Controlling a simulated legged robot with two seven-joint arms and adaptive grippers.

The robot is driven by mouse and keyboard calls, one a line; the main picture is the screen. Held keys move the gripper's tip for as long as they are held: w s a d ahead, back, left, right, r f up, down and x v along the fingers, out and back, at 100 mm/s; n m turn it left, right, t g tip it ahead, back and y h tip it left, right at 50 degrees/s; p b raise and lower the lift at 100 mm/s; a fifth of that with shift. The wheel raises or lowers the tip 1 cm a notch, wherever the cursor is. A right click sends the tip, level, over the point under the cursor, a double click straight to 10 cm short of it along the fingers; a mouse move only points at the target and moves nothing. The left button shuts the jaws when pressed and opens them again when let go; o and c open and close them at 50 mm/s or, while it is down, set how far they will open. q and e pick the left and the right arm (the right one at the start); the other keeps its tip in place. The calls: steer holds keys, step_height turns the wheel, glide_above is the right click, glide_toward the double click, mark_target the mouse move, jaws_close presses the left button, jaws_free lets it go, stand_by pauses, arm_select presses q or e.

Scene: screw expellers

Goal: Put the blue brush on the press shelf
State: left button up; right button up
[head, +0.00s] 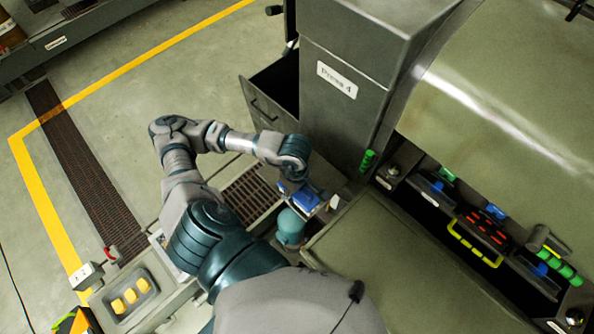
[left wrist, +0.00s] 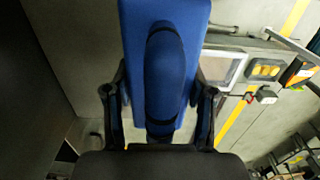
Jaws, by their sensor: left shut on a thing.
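The blue brush (left wrist: 178,70) fills the upper middle of the left wrist view, its broad blue body between my two dark fingers. My left gripper (left wrist: 158,100) is shut on it. In the head view a blue part of the brush (head: 306,199) shows just below the end of my left arm; the gripper (head: 300,188) is mostly hidden by the wrist there. The brush is left of the Press 4 housing's tool ledge. A long dark ledge or shelf (head: 437,207) with tools on it runs along the press front; I cannot tell if this is the press shelf. My right gripper is not in view.
The grey Press 4 cabinet (head: 345,100) stands beyond my left arm, with an open bin (head: 270,100) beside it. A broad flat green-grey surface (head: 385,262) lies to the right. A panel with yellow buttons (head: 130,297) is at lower left.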

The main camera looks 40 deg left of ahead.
arm_select(q)
steer(key=a+f+b, duration=0.1)
steer(key=b, duration=0.3)
steer(key=shift+w+a+b, duration=0.1)
steer(key=shift+a+b, duration=0.3)
steer(key=a+b, duration=0.1)
steer(key=w+a+b, duration=0.1)
steer(key=shift+w+f+b, duration=0.2)
steer(key=shift+w+b, duration=0.1)
steer(key=shift+b, duration=0.05)
steer(key=w+a, duration=0.1)
steer(key=w, duration=0.1)
steer(key=w+a+p, duration=0.1)
steer(key=w, duration=0.1)
steer(key=w+a, duration=0.1)
steer(key=w, duration=0.1)
steer(key=shift+w+a+r, duration=0.15)
steer(key=shift+a+r, duration=0.1)
steer(key=shift+a, duration=0.1)
steer(key=shift+w+a+f, duration=0.1)
steer(key=shift+w+a, duration=0.05)
steer(key=shift+a+f, duration=0.1)
steer(key=shift+f, duration=0.2)
steer(key=f, duration=0.3)
steer(key=shift+a+f+p, duration=0.1)
steer(key=shift+a+p, duration=0.3)
steer(key=o, duration=1.2)
steer(key=shift+d, duration=0.35)
